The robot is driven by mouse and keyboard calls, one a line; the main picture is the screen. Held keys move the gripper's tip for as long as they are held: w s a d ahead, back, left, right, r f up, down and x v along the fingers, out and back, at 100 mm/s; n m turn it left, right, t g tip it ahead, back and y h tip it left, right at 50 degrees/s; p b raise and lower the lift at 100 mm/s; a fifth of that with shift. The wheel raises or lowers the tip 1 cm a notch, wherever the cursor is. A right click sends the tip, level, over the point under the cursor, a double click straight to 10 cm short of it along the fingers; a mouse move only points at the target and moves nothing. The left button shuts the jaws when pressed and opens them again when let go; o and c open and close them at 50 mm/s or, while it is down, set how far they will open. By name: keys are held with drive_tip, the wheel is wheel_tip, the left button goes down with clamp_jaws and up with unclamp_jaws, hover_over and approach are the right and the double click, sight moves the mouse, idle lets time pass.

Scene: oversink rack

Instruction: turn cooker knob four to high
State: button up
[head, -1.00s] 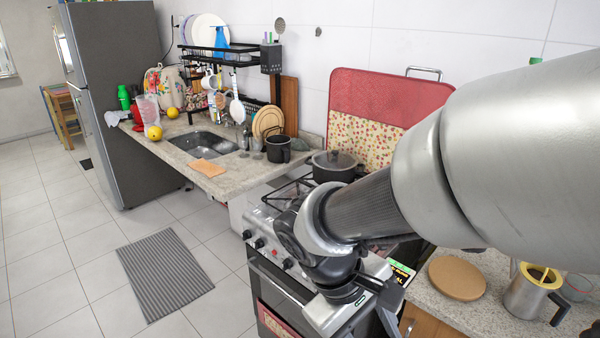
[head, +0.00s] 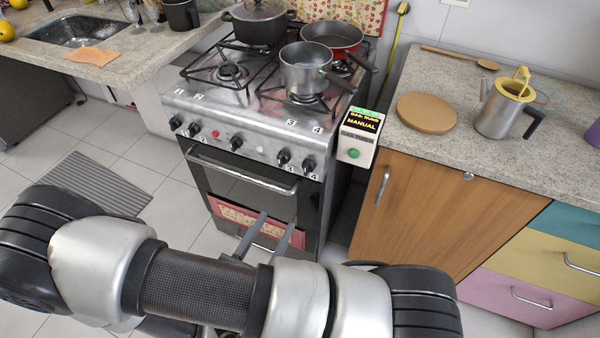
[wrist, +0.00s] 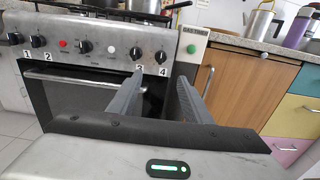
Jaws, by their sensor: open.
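The steel cooker (head: 230,120) has a row of black knobs on its front panel with number labels. Knob four (head: 308,165) is the rightmost, above a white "4" label; in the wrist view knob four (wrist: 160,57) sits just above and between my finger lines. Knob three (head: 283,157) is directly to its left. My gripper (head: 265,226) is open and empty, low in front of the oven door, below and apart from the knobs. In the wrist view my gripper's two fingers (wrist: 160,88) point toward the right end of the panel. Knob four's pointer is too small to read.
Pots (head: 305,68) stand on the burners. A white gas box marked MANUAL (head: 357,137) with a green button stands right beside knob four. The oven handle (head: 240,172) juts out below the knobs. A wooden cabinet (head: 440,195) stands to the right.

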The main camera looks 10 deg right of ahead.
sight(305, 171)
drive_tip(key=b+x, duration=0.1)
drive_tip(key=x, duration=1.6)
drive_tip(key=shift+d, duration=0.1)
drive_tip(key=shift+c, duration=0.6)
drive_tip(key=c, duration=0.9)
